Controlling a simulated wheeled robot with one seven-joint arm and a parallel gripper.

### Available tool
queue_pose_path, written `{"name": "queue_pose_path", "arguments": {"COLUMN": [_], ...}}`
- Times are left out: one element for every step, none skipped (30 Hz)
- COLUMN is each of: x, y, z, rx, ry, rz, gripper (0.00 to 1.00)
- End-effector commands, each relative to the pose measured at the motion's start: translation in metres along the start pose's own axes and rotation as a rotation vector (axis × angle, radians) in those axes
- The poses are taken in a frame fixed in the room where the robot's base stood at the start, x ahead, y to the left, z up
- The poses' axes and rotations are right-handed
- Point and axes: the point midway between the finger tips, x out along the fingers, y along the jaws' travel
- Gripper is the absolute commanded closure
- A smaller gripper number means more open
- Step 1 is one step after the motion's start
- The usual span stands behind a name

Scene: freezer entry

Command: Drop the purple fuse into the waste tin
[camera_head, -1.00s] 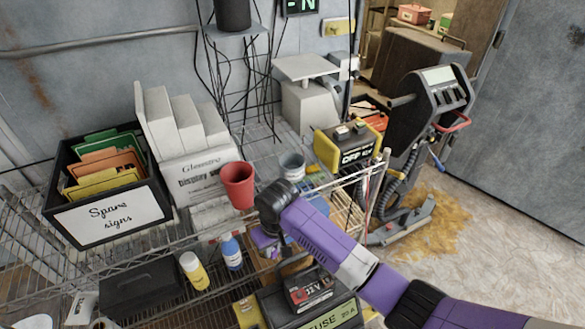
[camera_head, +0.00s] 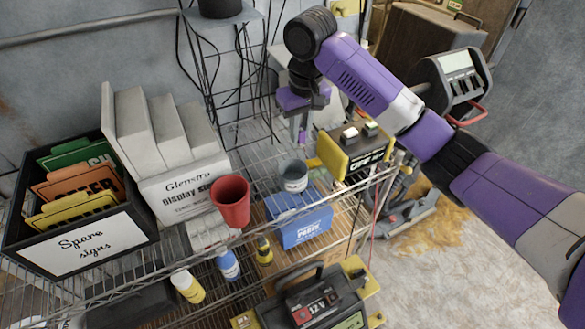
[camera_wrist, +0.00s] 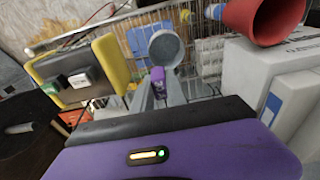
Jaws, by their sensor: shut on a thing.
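The purple fuse (camera_wrist: 158,75) is held between the fingertips of my gripper (camera_wrist: 160,88) in the wrist view. In the head view my gripper (camera_head: 299,132) points down above the wire shelf, with a small bit of the purple fuse (camera_head: 303,136) at its tips. A grey tin (camera_head: 293,178), which I take for the waste tin, stands upright on the shelf behind the blue parts box. In the head picture the fuse is above the tin and apart from it. In the wrist view the tin (camera_wrist: 166,46) shows just beyond the fuse.
A red cup (camera_head: 231,200) stands left of the tin, and a blue parts box (camera_head: 303,228) in front. A yellow-black device (camera_head: 354,150) is to the right. A white display box (camera_head: 188,190) and black signs box (camera_head: 95,243) fill the left. Bare wire shelf lies behind the tin.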

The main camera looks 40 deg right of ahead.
Motion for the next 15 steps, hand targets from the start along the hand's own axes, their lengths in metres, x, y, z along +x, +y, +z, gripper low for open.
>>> {"name": "queue_pose_path", "arguments": {"x": [0.004,0.006,0.010,0.014,0.017,0.022,0.025,0.028,0.036,0.039,0.042,0.046,0.048,0.050,0.052], "y": [0.000,0.000,0.000,0.000,0.000,0.001,0.001,0.001,0.000,0.000,0.000,0.000,0.000,0.000,0.000], "z": [0.001,0.001,0.002,0.002,0.003,0.003,0.004,0.004,0.005,0.005,0.005,0.005,0.006,0.006,0.006], "rx": [0.001,0.001,0.001,0.001,0.001,0.001,0.001,0.001,0.000,0.000,0.000,0.000,0.000,0.000,0.000], "ry": [-0.002,-0.002,-0.002,-0.002,-0.003,-0.003,-0.002,-0.001,-0.001,-0.001,0.000,0.000,0.001,0.001,0.001], "rz": [0.000,-0.001,-0.001,-0.001,-0.001,-0.001,-0.001,-0.001,0.000,0.000,0.000,0.000,0.000,-0.001,0.000], "gripper": [1.00,1.00,1.00,1.00,1.00,1.00,1.00,1.00,1.00,1.00,1.00,1.00,1.00,1.00,1.00]}}
